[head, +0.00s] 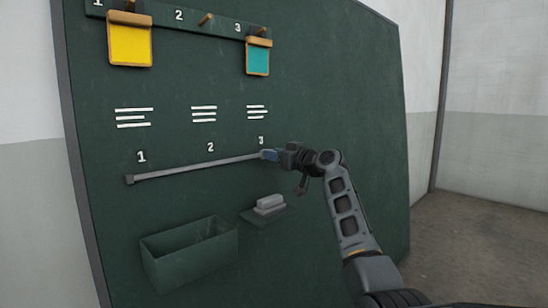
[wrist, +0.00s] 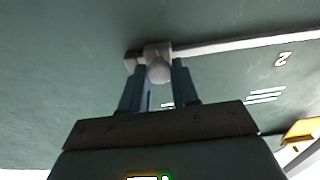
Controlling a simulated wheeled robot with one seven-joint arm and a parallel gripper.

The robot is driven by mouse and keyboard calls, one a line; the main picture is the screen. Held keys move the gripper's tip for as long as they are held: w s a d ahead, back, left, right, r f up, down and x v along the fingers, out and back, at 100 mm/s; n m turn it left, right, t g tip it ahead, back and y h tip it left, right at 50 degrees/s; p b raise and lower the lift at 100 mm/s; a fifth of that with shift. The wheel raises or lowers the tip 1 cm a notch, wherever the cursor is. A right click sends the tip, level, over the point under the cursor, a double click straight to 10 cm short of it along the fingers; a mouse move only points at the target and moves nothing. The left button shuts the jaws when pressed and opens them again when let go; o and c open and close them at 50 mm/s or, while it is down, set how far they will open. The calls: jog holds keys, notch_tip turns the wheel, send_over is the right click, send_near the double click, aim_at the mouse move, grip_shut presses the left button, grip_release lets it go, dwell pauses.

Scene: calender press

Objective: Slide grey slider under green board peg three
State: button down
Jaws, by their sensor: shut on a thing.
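The grey slider (wrist: 158,68), with a round knob, sits on the rail (head: 195,168) of the green board (head: 190,85). My gripper (head: 269,155) is at the rail's right end, just below the lower white 3. In the wrist view the blue fingers of my gripper (wrist: 158,85) stand on either side of the knob, shut on it. In the head view the fingers hide the slider. Peg three (head: 262,32), at the top right of the board, holds a teal card (head: 258,58). The gripper is below this peg and slightly to its right.
Peg two (head: 206,19) is bare; a yellow card (head: 130,45) hangs at peg one. A green bin (head: 190,252) and a small ledge with a grey eraser-like block (head: 270,203) are below the rail. The rail to the left is clear.

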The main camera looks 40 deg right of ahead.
jog(key=c, duration=0.8)
grip_release()
jog(key=shift+d, duration=0.2)
jog(key=shift+c, duration=0.2)
jog(key=s+p, duration=0.1)
jog(key=s, duration=0.6)
jog(key=shift+s, duration=0.4)
